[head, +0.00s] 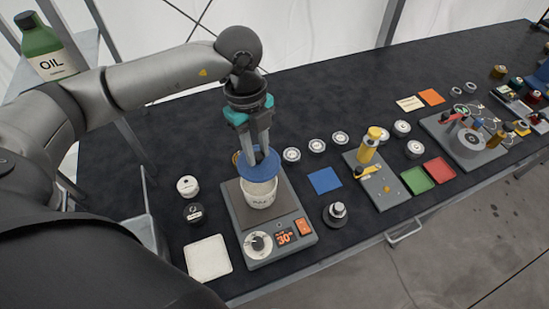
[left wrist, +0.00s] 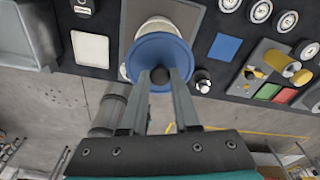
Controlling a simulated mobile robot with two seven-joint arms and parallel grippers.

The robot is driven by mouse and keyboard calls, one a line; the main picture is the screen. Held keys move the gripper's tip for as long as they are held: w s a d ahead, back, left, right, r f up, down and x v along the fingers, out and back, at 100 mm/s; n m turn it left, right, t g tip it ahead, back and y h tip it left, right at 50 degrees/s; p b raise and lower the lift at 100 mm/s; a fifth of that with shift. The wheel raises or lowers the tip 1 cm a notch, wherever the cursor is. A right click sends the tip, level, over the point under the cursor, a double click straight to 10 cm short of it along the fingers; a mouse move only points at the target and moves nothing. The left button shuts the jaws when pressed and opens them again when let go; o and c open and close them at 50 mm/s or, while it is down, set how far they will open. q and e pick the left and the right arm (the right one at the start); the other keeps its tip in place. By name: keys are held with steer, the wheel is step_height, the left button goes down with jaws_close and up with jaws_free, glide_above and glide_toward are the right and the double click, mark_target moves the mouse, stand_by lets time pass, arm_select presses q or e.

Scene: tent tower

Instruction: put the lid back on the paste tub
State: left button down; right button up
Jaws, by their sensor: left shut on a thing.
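The paste tub (head: 260,195) is a white cup with dark lettering, standing on the grey plate of a device with a dial. The blue lid (head: 254,172) is right over the tub's mouth and hides it. I cannot tell whether the lid touches the rim or hangs just above it. My left gripper (head: 260,151) points down from above and is shut on the lid's knob. In the left wrist view the dark knob sits between the fingertips (left wrist: 160,78), with the blue lid (left wrist: 151,48) beyond and part of the white tub (left wrist: 157,25) behind it. My right gripper is not in view.
The device (head: 283,238) shows a lit orange reading. A white pad (head: 208,257), two small round jars (head: 187,186) and a blue square (head: 324,180) lie around it. A dark weight-like knob (head: 337,213) stands to the right. A green oil bottle (head: 45,48) is at the far left.

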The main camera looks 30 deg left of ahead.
arm_select(q)
steer(key=shift+w+a+f, duration=0.1)
steer(key=shift+f, duration=0.2)
steer(key=shift+s+a+f+b, duration=0.15)
steer(key=shift+s+f+b, duration=0.05)
steer(key=shift+f+b, duration=0.45)
step_height(320, 180, down, 3)
steer(key=b, duration=0.2)
steer(key=shift+b, duration=0.4)
steer(key=shift+f+b, duration=0.55)
steer(key=shift+f, duration=0.25)
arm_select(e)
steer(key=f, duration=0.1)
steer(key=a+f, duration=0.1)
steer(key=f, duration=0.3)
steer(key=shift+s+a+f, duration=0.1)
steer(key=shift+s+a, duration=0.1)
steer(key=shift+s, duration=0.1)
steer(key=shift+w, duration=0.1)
arm_select(q)
steer(key=shift+f, duration=0.1)
